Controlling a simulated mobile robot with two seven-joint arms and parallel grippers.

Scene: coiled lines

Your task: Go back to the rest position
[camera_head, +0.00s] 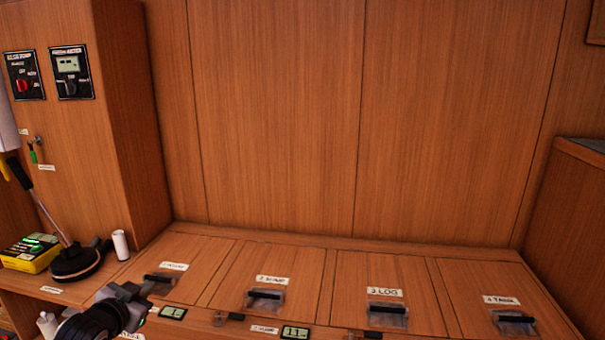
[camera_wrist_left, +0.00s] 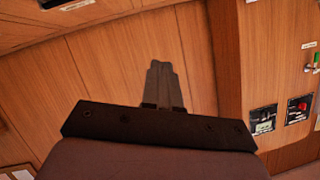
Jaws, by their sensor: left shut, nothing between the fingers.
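My left gripper (camera_head: 136,292) is at the lower left of the head view, over the front of the wooden bench near the first labelled lid. In the left wrist view its fingers (camera_wrist_left: 163,85) are together with nothing between them, and wood panelling fills the view behind them. My right gripper is in neither view.
Several labelled lids with black handles, such as the log lid (camera_head: 387,312), line the bench. A black plunger-like tool (camera_head: 76,262), a yellow device (camera_head: 30,252) and a white cylinder (camera_head: 120,245) stand on the left shelf. Two control panels (camera_head: 71,72) sit above.

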